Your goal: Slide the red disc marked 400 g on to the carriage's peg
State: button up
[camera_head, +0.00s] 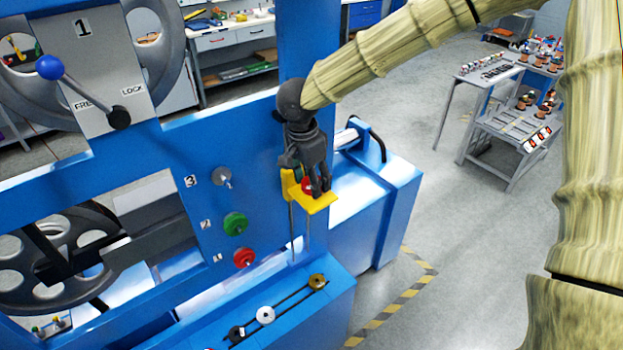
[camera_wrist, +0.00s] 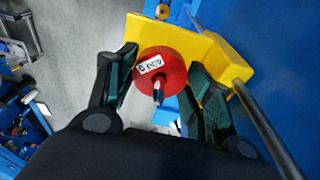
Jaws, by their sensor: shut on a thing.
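My gripper (camera_head: 317,190) is shut on a red disc (camera_head: 307,188) at the yellow carriage (camera_head: 320,206) on the blue machine's right side. In the wrist view the red disc (camera_wrist: 173,68) sits between the two dark green finger pads, its white label facing me; the label's writing is hard to read. A short dark and metallic stem stands out from the disc's middle. The disc lies close against the yellow carriage (camera_wrist: 231,65). The carriage's peg cannot be told apart from the disc's stem, so whether the disc is around it is unclear.
Another red disc (camera_head: 243,258) and a green disc (camera_head: 235,223) hang on the blue panel below a grey peg (camera_head: 222,177). A slotted ledge holds a white round piece (camera_head: 265,315) and others. A metal rod (camera_wrist: 262,125) runs beside the carriage.

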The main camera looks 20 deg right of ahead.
jog(key=shift+f, duration=0.15)
jog(key=shift+f, duration=0.35)
jog(key=shift+f, duration=0.45)
dwell(0.6)
jog(key=o, duration=1.4)
jog(key=shift+s+r, duration=0.1)
jog(key=shift+r, duration=0.15)
jog(key=shift+a+r, duration=0.1)
jog(key=shift+r, duration=0.15)
notch_tip(320, 180, up, 11)
jog(key=a, duration=0.1)
jog(key=shift+s+a, duration=0.2)
jog(key=shift+s, duration=0.15)
